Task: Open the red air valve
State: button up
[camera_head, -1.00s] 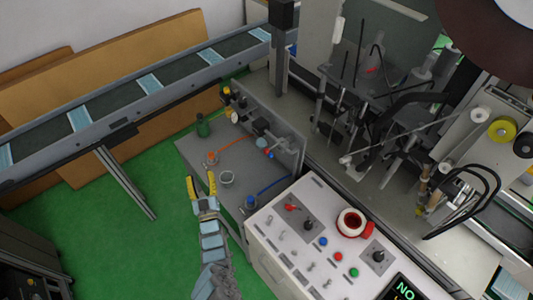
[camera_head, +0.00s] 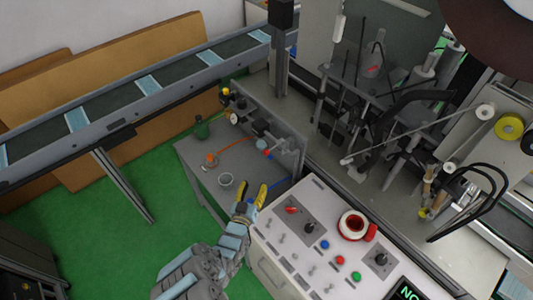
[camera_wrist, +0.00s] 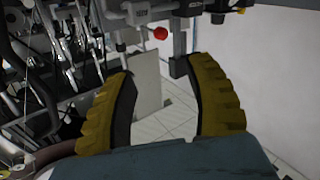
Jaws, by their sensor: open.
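A red knob (camera_wrist: 160,33) shows at the top of the wrist view, on a metal fitting. It lies ahead of my gripper's tips and is not between the fingers. It appears to be the small red part (camera_head: 268,155) on the grey panel in the head view, but it is tiny there. My gripper (camera_head: 253,190) has yellow fingers and is apart from the red part, below it in the picture, beside the white control console. In the wrist view my gripper (camera_wrist: 155,70) is open and empty, with its fingers spread.
A conveyor (camera_head: 110,110) runs behind. Green floor is clear at left.

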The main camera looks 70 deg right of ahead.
jog(key=b, duration=0.4)
send_near(267, 152)
jog(key=shift+d+f, duration=0.6)
jog(key=shift+d, duration=1.65)
jog(key=shift+w+d+r, duration=0.1)
jog(key=shift+w+d, duration=0.05)
jog(key=shift+d, duration=0.85)
jog(key=shift+w+d, duration=0.15)
jog(key=shift+d, duration=0.9)
jog(key=shift+w+d+r, duration=0.1)
jog(key=shift+w+d, duration=0.1)
jog(key=shift+d, duration=0.8)
jog(key=shift+c, duration=0.3)
jog(key=shift+f, duration=0.1)
grip_shut()
